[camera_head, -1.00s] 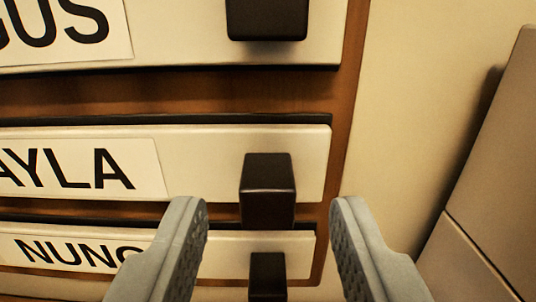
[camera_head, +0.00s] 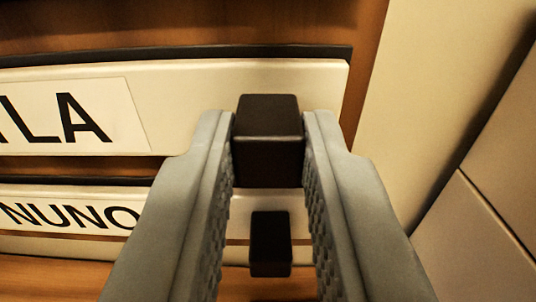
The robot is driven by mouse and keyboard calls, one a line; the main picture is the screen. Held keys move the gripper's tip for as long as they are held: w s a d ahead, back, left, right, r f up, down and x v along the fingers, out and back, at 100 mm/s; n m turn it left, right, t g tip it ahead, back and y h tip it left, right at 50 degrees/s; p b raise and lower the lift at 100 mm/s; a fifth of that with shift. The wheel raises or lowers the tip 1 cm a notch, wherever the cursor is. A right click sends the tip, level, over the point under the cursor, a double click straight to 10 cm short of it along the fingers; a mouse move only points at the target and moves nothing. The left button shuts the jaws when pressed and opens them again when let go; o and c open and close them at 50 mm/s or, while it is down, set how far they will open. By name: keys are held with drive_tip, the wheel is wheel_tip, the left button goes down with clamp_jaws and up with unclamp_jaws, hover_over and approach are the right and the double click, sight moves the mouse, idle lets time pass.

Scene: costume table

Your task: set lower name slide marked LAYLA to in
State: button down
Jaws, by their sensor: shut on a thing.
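The LAYLA name slide (camera_head: 190,85) is a cream bar across the upper part of the view. Its white label (camera_head: 60,117) shows only the last letters, the rest cut off at the left edge. Its black block knob (camera_head: 268,140) stands out near the slide's right end. My gripper (camera_head: 268,135) is shut on this knob, one grey ribbed finger on each side. The fingers hide parts of the slide around and below the knob.
Below is the NUNO slide (camera_head: 80,215) with its own black knob (camera_head: 270,243), which sits beneath and between my fingers. A brown wooden frame (camera_head: 368,65) edges the slides. At the right are a cream wall (camera_head: 430,90) and a tan panel (camera_head: 505,150).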

sight(127, 114)
drive_tip(key=a, duration=0.5)
drive_tip(key=shift+a, duration=0.25)
drive_tip(key=c, duration=1.3)
unclamp_jaws()
drive_tip(key=shift+a, duration=0.2)
drive_tip(key=s, duration=1.7)
drive_tip(key=shift+s, duration=0.2)
